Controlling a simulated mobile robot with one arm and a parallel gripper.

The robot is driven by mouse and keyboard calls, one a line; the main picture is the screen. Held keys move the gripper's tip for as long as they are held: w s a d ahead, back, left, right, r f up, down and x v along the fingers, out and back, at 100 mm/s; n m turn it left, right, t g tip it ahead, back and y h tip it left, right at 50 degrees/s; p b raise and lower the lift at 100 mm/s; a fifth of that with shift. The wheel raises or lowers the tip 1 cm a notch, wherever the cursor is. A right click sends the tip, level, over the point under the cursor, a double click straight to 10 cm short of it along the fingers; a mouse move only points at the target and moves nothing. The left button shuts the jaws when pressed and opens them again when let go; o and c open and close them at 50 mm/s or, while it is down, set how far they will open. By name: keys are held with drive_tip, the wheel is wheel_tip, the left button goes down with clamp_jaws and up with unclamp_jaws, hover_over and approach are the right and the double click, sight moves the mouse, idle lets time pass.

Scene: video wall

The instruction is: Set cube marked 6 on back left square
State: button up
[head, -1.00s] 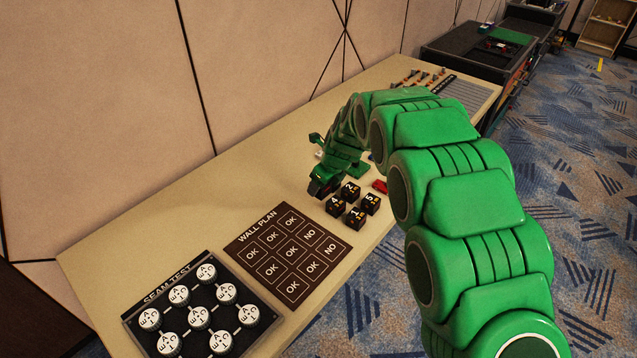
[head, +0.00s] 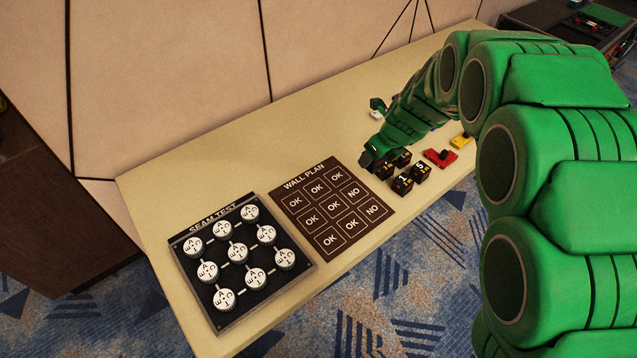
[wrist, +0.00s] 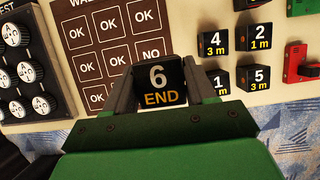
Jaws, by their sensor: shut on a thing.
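My gripper (wrist: 160,88) is shut on the black cube marked 6 (wrist: 159,84), which has "END" in yellow below the number. In the wrist view the cube sits between the two grey fingers, in front of the lower part of the brown wall plan board (wrist: 122,52). In the head view the board (head: 332,209) lies flat on the table, with squares reading OK or NO. My gripper (head: 372,165) is beyond the board's right side, near the other cubes. The held cube cannot be made out clearly there.
Black cubes marked 1 (head: 402,184) and 5 (head: 421,172) stand right of the board; cubes 4 (wrist: 213,43) and 2 (wrist: 254,37) show in the wrist view. A red block (head: 440,157) lies farther right. The seam test panel (head: 241,263) lies left of the board.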

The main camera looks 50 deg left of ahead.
drive_tip(key=s+d, duration=0.2)
drive_tip(key=s, duration=2.2)
drive_tip(key=shift+w+a+f, duration=0.85)
drive_tip(key=shift+a+f, duration=0.6)
drive_tip(key=shift+a, duration=0.6)
drive_tip(key=shift+w+a+f, duration=0.85)
drive_tip(key=shift+a+f, duration=0.6)
drive_tip(key=shift+a, duration=0.55)
drive_tip(key=shift+w+a+f, duration=0.85)
drive_tip(key=shift+a+f, duration=0.6)
drive_tip(key=shift+a, duration=0.6)
drive_tip(key=shift+w+a+f, duration=0.1)
drive_tip(key=shift+a+f, duration=0.15)
drive_tip(key=shift+f, duration=1.6)
drive_tip(key=shift+f, duration=0.1)
drive_tip(key=o, duration=1.1)
drive_tip(key=shift+c, duration=0.2)
